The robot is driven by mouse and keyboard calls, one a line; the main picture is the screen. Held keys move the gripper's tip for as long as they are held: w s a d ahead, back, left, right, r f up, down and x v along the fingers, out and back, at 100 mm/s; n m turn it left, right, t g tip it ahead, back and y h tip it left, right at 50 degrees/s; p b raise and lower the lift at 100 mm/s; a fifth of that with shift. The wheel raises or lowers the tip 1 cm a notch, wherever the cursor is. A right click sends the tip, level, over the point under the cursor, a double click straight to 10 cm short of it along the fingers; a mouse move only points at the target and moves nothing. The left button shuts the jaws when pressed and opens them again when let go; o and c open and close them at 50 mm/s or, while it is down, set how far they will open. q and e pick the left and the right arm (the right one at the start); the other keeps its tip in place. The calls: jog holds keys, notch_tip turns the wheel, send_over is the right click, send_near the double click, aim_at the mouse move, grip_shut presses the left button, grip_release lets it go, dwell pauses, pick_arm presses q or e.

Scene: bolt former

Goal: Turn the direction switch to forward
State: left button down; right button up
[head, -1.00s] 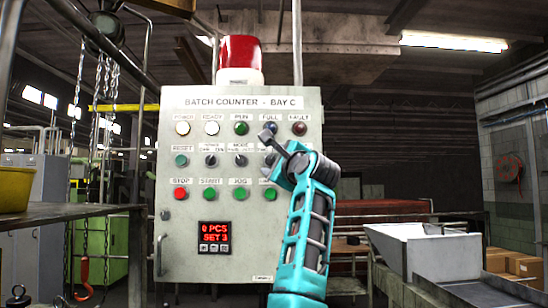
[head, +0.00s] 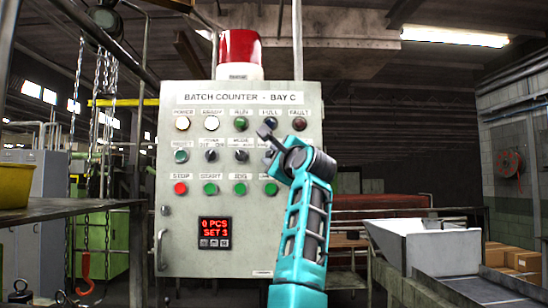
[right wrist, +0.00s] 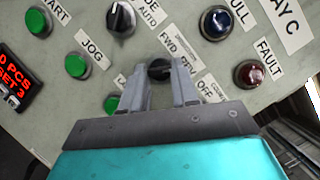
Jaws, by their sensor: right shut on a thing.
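The direction switch (right wrist: 160,69) is a small black knob on the grey control panel, with labels reading FWD and OFF beside it in the right wrist view. My right gripper (right wrist: 160,84) is shut on this knob, one grey finger on each side. The fingers cover part of it, so I cannot tell its exact setting. In the head view my right gripper (head: 268,142) reaches the right side of the panel (head: 185,245) and hides the switch. My left gripper is not in view.
Close around the switch are the FULL lamp (right wrist: 214,23), the red FAULT lamp (right wrist: 250,73), the MODE knob (right wrist: 120,18) and the green JOG button (right wrist: 77,66). A red display (head: 215,228) sits lower on the panel. A shelf with a yellow bowl (head: 25,182) stands at left.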

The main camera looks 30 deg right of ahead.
grip_shut()
jog(key=shift+n, duration=0.4)
jog(key=n+g, duration=0.1)
jog(key=n, duration=0.1)
jog(key=n+g+y, duration=0.1)
jog(key=n, duration=0.2)
jog(key=shift+d+r+n, duration=0.1)
jog(key=shift+r+n, duration=0.1)
jog(key=shift+n, duration=0.1)
jog(key=n+g, duration=0.2)
jog(key=n, duration=0.2)
jog(key=shift+r+n, duration=0.15)
jog(key=shift+n, duration=0.25)
jog(key=o, duration=1)
grip_release()
jog(key=shift+c, duration=0.2)
